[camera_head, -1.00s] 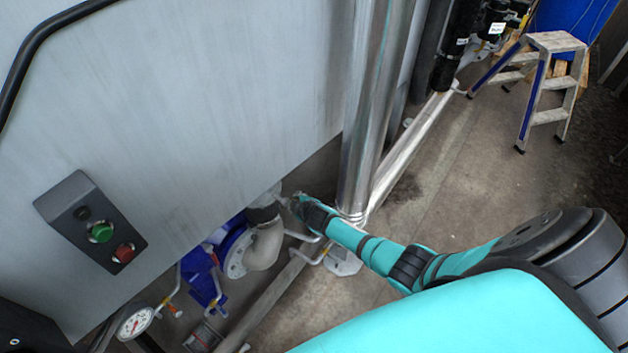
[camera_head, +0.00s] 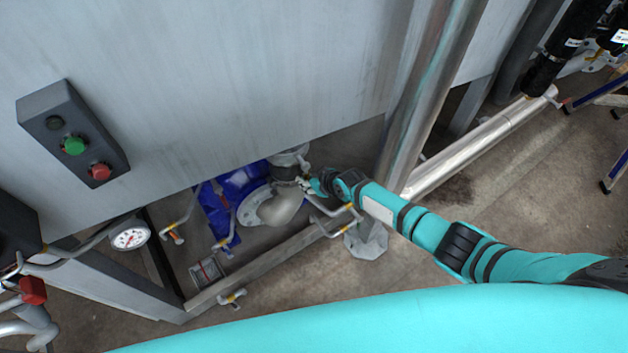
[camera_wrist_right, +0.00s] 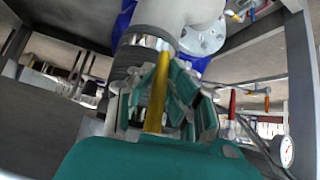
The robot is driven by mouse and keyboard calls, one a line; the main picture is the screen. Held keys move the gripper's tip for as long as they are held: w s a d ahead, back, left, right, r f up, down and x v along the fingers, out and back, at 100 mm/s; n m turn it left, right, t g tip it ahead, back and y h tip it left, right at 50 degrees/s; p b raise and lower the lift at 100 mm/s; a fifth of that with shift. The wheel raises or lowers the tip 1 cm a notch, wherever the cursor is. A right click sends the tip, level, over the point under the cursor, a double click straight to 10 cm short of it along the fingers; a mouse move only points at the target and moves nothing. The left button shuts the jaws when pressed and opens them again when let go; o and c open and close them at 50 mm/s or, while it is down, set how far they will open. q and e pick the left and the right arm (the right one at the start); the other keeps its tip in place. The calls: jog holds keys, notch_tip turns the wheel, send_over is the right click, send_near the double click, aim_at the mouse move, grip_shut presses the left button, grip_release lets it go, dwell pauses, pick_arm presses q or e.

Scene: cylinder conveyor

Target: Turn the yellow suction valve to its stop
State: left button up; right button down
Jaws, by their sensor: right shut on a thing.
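The yellow suction valve handle (camera_wrist_right: 157,92) stands upright in the right wrist view, between the fingers of my right gripper (camera_wrist_right: 155,105). The gripper is shut on it. Behind the handle is a dark ribbed pipe coupling (camera_wrist_right: 140,60) below a pale pipe elbow (camera_wrist_right: 180,12). In the head view my right gripper (camera_head: 308,185) is beside the same elbow (camera_head: 280,207), under the grey tank's lower edge. The handle is too small and covered there to make out. My left gripper is not in view.
A blue pump (camera_head: 222,205) stands left of the elbow. A metal post (camera_head: 425,110) rises close to my right arm. A gauge (camera_head: 130,235) and a button box (camera_head: 73,133) are at left. A steel beam (camera_head: 262,262) runs along the floor below the pump.

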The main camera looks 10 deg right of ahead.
jog(key=shift+s+a+f, duration=0.15)
jog(key=shift+s+a, duration=0.15)
jog(key=shift+a, duration=0.05)
jog(key=c, duration=1.3)
grip_release()
jog(key=shift+o, duration=0.2)
jog(key=shift+w+d, duration=0.1)
jog(key=shift+s+d+r, duration=0.15)
jog(key=shift+s+r, duration=0.05)
jog(key=shift+r, duration=0.2)
jog(key=v, duration=1.1)
jog(key=shift+r, duration=0.15)
